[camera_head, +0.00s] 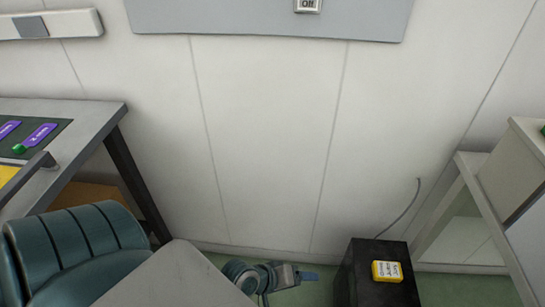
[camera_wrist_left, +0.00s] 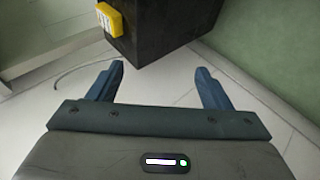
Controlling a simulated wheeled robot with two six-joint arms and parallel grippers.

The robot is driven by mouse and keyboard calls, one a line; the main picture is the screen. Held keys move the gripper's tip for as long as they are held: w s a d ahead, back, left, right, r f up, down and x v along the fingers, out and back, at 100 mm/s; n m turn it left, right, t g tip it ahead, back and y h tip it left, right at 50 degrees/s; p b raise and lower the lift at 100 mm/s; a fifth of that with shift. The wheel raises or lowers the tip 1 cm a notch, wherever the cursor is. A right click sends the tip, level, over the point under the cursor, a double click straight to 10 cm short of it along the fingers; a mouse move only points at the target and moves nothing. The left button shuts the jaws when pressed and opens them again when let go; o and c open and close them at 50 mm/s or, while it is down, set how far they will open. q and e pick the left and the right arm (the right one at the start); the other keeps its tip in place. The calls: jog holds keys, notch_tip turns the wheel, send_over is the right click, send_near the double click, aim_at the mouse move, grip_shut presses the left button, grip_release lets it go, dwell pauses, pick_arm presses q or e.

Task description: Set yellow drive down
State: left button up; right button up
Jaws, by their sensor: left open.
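The yellow drive (camera_head: 387,271), with dark print on its top, lies on a black box-shaped stand (camera_head: 366,290) low at the right in the head view. In the left wrist view the yellow drive (camera_wrist_left: 109,20) sits at an edge of the black stand (camera_wrist_left: 160,25), at the top. My left gripper (camera_head: 308,276) is left of the stand, apart from the drive. In the left wrist view its two blue fingers (camera_wrist_left: 160,80) are spread with nothing between them. My right gripper is not in view.
A white shelf unit (camera_head: 465,205) stands at the right. A cable (camera_head: 405,213) hangs by the wall behind the stand. Floor (camera_head: 320,292) shows left of the stand.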

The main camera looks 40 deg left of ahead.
pick_arm(q)
jog(key=s+a+r+m+t+y, duration=0.1)
jog(key=s+a+r+m+y, duration=0.2)
jog(key=r+m, duration=0.4)
jog(key=s+a+m, duration=0.1)
jog(key=s, duration=0.1)
jog(key=shift+s, duration=0.3)
